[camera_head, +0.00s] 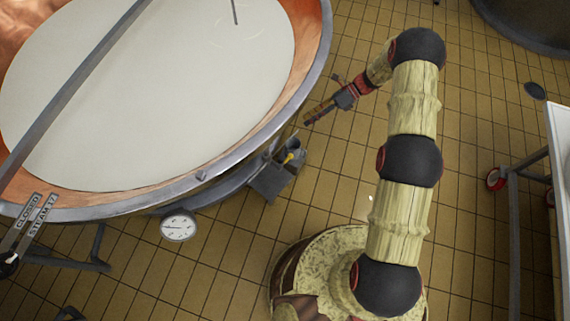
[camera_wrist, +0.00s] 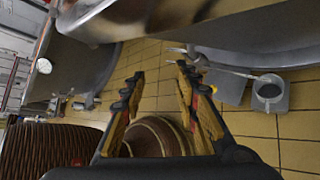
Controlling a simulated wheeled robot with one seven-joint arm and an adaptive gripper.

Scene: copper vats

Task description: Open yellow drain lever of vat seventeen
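The copper vat (camera_head: 311,47) with a steel rim fills the left of the head view and holds white liquid. A small yellow lever (camera_head: 289,157) sits at a grey drain fitting (camera_head: 272,184) below the rim on its right side. My gripper (camera_head: 308,119) is above and slightly right of the lever in the picture, apart from it, close to the vat's outer edge. In the wrist view my gripper (camera_wrist: 160,70) is open, with nothing between its fingers.
A round gauge (camera_head: 178,226) hangs below the rim. A steam label (camera_head: 38,214) with a CLOSED tag is at lower left; its number is hard to read. A wheeled table (camera_head: 560,150) stands at right. Tiled floor (camera_head: 480,80) is free between.

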